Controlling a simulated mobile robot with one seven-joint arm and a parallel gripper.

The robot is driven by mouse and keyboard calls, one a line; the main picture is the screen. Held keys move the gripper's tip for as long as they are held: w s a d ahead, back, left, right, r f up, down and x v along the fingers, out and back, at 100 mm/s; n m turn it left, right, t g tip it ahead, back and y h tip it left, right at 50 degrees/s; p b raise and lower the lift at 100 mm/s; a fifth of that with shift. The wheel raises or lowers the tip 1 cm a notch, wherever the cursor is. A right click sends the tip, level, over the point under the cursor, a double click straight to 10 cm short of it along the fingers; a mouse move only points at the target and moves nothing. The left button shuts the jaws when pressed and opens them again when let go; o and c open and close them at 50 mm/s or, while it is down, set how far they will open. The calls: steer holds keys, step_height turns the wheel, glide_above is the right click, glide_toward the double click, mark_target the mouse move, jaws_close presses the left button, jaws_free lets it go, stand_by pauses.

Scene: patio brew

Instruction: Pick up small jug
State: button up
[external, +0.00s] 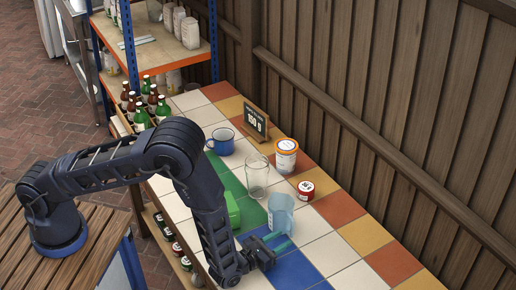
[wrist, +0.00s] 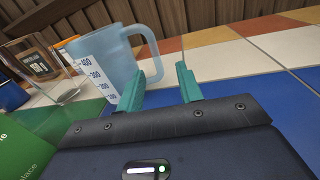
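The small jug (external: 280,212) is translucent pale blue and stands upright on the tiled counter in the external view. My gripper (external: 279,242) is low over the counter, just in front of the jug. In the wrist view its two teal fingers (wrist: 168,86) are apart with nothing between them. The left finger overlaps the jug's lower right side in the picture; I cannot tell if they touch.
Tiles (external: 358,276) at right are clear.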

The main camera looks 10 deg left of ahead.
mark_target(284, 219)
steer(key=shift+r+x, duration=0.2)
steer(key=shift+x, duration=3.65)
steer(key=shift+a, duration=0.15)
jaws_close()
